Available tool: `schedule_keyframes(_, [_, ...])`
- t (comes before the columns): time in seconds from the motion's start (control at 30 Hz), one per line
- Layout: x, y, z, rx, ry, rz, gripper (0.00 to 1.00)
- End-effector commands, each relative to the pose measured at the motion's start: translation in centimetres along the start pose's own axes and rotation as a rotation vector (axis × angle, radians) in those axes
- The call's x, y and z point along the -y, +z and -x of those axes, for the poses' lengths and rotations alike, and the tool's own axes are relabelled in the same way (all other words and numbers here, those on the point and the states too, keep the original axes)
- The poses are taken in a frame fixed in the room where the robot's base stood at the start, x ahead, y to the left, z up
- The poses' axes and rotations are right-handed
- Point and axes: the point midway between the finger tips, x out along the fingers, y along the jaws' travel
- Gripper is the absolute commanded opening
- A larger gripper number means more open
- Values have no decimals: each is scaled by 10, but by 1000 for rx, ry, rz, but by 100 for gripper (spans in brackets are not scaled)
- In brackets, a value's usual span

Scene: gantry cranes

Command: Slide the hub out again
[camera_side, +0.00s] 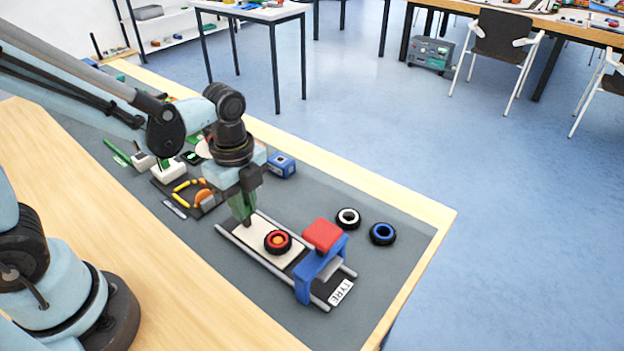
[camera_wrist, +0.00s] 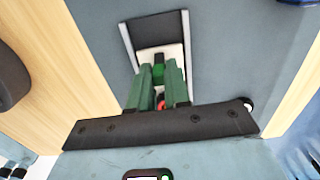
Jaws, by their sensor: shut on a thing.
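A black tyre with a red and orange hub (camera_side: 278,241) lies on a white sliding plate (camera_side: 262,231) between two grey rails. The tyre and hub are on the near left side of the blue gantry (camera_side: 306,284) with its red top block (camera_side: 323,235), not under it. My gripper (camera_side: 246,217) points down at the plate's left end. In the wrist view my gripper (camera_wrist: 168,88) has its green fingers closed around a small green handle (camera_wrist: 158,73) on the white plate (camera_wrist: 160,52). A bit of red (camera_wrist: 161,103) shows between the fingers; the rest of the hub is hidden there.
A label (camera_side: 341,292) lies at the rails' right end. A blue box (camera_side: 281,165) and a dark tray (camera_side: 190,194) are behind my gripper.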

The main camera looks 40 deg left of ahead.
Motion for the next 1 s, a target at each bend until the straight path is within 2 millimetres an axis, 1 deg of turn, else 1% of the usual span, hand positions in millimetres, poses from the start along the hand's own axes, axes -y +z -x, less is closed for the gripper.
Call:
schedule_keyframes(0.5, [1,24,0,0,-3,3,0])
schedule_keyframes(0.67, [1,24,0,0,-3,0,0])
schedule_keyframes(0.7, [1,24,0,0,-3,0,22])
schedule_keyframes(0.77, [1,23,0,0,-3,0,31])
schedule_keyframes(0.8, [1,23,0,0,-3,0,37])
schedule_keyframes(0.87, [1,23,0,0,-2,0,46])
schedule_keyframes(1.0, [0,23,0,0,-2,0,47])
